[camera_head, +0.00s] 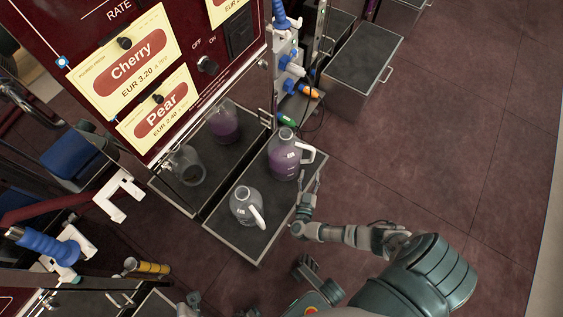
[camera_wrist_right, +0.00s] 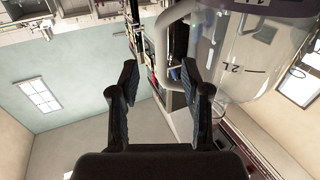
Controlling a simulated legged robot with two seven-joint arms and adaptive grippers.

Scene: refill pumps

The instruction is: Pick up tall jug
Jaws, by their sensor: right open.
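The tall jug (camera_head: 285,160) is clear with purple liquid and a white handle. It stands on the dark platform in the head view. The right wrist view shows a clear jug wall with a 2 L mark (camera_wrist_right: 240,68) and its pale handle (camera_wrist_right: 177,45) close ahead. My right gripper (camera_head: 309,184) is open and empty just beside the handle, on the near right side of the jug. In the right wrist view its two fingers (camera_wrist_right: 160,90) are apart, with the handle beyond them. A shorter jug (camera_head: 246,205) with a white handle stands nearer. I cannot make out my left gripper.
The dark platform (camera_head: 228,232) has a raised metal edge. Two more vessels, one with purple liquid (camera_head: 224,124) and one clear (camera_head: 187,166), stand behind it. The red panel (camera_head: 55,25) with the Cherry and Pear labels rises at left. Open floor (camera_head: 430,150) lies to the right.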

